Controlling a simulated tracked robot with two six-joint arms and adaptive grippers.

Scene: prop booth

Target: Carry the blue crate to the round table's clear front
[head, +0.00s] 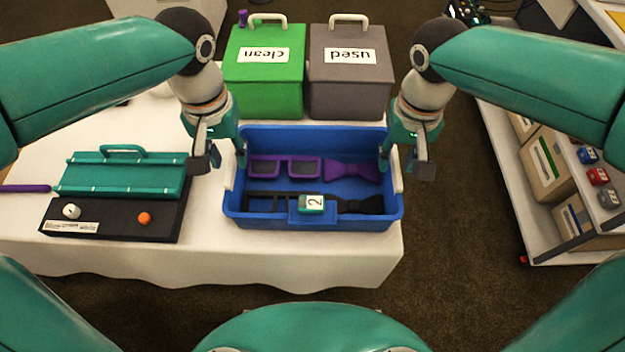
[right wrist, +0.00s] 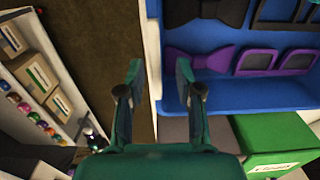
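The blue crate (head: 262,220) stands on a white-clothed table (head: 330,262). Purple glasses (head: 284,167), a purple bow tie (head: 351,171) and a black bow tie (head: 361,204) lie in it, with dark glasses. White handles (head: 229,166) show at its left and right ends. My left gripper (head: 221,158) is open over the left end, fingers apart. My right gripper (head: 405,163) is open over the right end; the right wrist view shows its parted fingers (right wrist: 158,78) beside the crate (right wrist: 232,94). No clearly round table shows.
A green bin (head: 263,85) and a grey bin (head: 348,88) stand behind the crate. A black tray (head: 112,222) with a teal lidded box lies left of it. Shelves with boxes (head: 549,165) stand at right, across a strip of bare carpet (head: 465,225).

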